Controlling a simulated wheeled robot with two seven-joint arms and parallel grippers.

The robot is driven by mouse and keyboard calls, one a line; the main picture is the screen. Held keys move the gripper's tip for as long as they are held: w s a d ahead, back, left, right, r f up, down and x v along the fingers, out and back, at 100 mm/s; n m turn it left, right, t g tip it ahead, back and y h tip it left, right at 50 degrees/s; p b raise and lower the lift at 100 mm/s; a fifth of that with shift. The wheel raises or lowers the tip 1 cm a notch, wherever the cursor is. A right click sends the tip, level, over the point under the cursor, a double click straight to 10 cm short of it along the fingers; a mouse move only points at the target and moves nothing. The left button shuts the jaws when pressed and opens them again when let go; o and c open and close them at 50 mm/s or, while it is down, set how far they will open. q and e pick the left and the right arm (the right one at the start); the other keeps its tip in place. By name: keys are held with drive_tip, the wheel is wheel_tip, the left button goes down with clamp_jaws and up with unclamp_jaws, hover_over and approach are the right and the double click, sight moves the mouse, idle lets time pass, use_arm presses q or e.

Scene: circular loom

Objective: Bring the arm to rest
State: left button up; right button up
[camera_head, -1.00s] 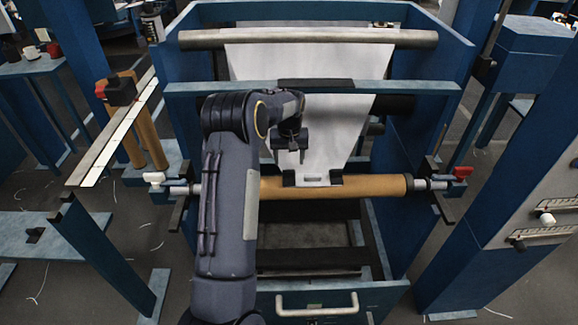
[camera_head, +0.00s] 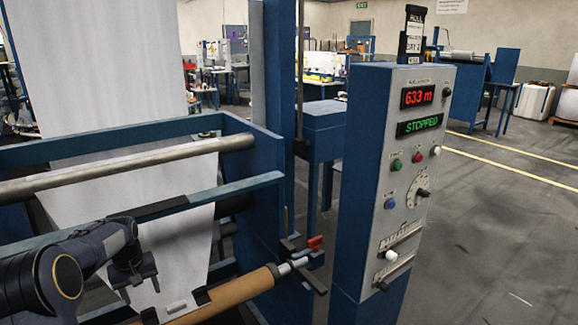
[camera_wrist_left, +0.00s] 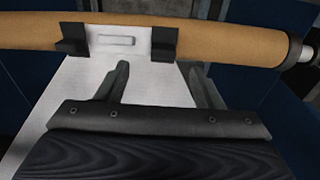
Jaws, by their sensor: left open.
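My left arm comes in from the left in the head view. Its left gripper (camera_head: 135,280) hangs over the white fabric just above the brown roll (camera_head: 235,293). In the left wrist view the left gripper (camera_wrist_left: 160,85) has its two fingers apart, with nothing between them but the white fabric (camera_wrist_left: 135,75) behind. The fabric runs up to the brown roll (camera_wrist_left: 225,35), where two black clips (camera_wrist_left: 163,42) sit on either side of a small pale rectangle. My right gripper is out of view.
A blue control panel (camera_head: 395,170) stands right of the loom, reading 633 m and STOPPED. The loom's blue rail (camera_head: 240,187) and metal bar (camera_head: 225,144) cross near my arm. Open floor (camera_head: 500,210) lies at right.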

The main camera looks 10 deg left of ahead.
use_arm(q)
drive_tip(key=s+d+r+m+t+h+p, duration=0.1)
drive_tip(key=s+d+r+p, duration=0.1)
drive_tip(key=s+d+r, duration=0.5)
drive_tip(key=s+d+r+m+t+h+p, duration=0.1)
drive_tip(key=s+d+r+m+t, duration=0.1)
drive_tip(key=s+d+r, duration=0.6)
drive_tip(key=s+d+r+m+h+p, duration=0.1)
drive_tip(key=s+d+p, duration=0.1)
drive_tip(key=s+d, duration=0.3)
drive_tip(key=s+d+r+m+t+h+p, duration=0.1)
drive_tip(key=s+d, duration=0.4)
drive_tip(key=s, duration=0.6)
drive_tip(key=shift+s+r+m+t+p, duration=0.15)
drive_tip(key=shift+r+m+t+p, duration=0.25)
drive_tip(key=shift+m, duration=0.2)
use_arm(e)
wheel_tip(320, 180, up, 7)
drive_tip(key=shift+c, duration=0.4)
